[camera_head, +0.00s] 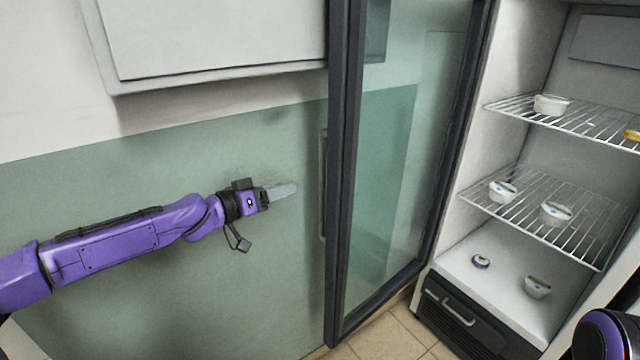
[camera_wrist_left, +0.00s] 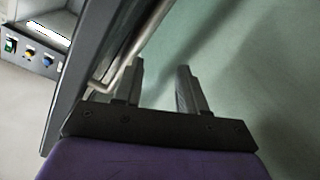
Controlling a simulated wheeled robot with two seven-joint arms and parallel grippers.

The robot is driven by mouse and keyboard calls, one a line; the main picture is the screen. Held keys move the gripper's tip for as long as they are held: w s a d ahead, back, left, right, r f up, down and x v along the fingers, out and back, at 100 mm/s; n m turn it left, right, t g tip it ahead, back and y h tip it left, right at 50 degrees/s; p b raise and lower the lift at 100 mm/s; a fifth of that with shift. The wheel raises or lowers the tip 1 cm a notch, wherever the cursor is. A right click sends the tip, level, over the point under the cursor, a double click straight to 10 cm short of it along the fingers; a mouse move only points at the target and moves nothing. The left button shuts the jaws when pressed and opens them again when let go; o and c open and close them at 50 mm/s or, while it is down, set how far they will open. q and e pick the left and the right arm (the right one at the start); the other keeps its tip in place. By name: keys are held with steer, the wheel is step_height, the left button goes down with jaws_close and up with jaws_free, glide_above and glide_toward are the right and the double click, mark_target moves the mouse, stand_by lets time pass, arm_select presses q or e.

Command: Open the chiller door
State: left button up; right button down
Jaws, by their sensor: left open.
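The chiller door (camera_head: 400,170) is a glass panel in a dark frame. It stands swung wide open in the head view, to the left of the chiller's interior. Its pale bar handle (camera_head: 322,185) is on the door's left side, and it also shows in the left wrist view (camera_wrist_left: 127,72). My left gripper (camera_head: 290,189) is open and empty, a little left of the handle and apart from it. In the left wrist view its two fingers (camera_wrist_left: 160,85) have only the green wall behind the gap. The handle is left of both fingers, partly hidden by the left one.
The open chiller holds wire shelves (camera_head: 540,215) with several small tubs and a dark lower grille (camera_head: 455,315). A white wall box (camera_head: 210,40) hangs above my left arm. Part of my right arm shows at the lower right corner; its gripper is out of view.

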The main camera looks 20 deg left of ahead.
arm_select(q)
steer(key=w+d+r+m+h, duration=0.2)
steer(key=w+d+r+m, duration=0.1)
steer(key=w+d+m, duration=0.4)
steer(key=shift+d+g+h+p, duration=0.3)
steer(key=shift+d+g+p, duration=0.1)
steer(key=shift+d+p, duration=0.1)
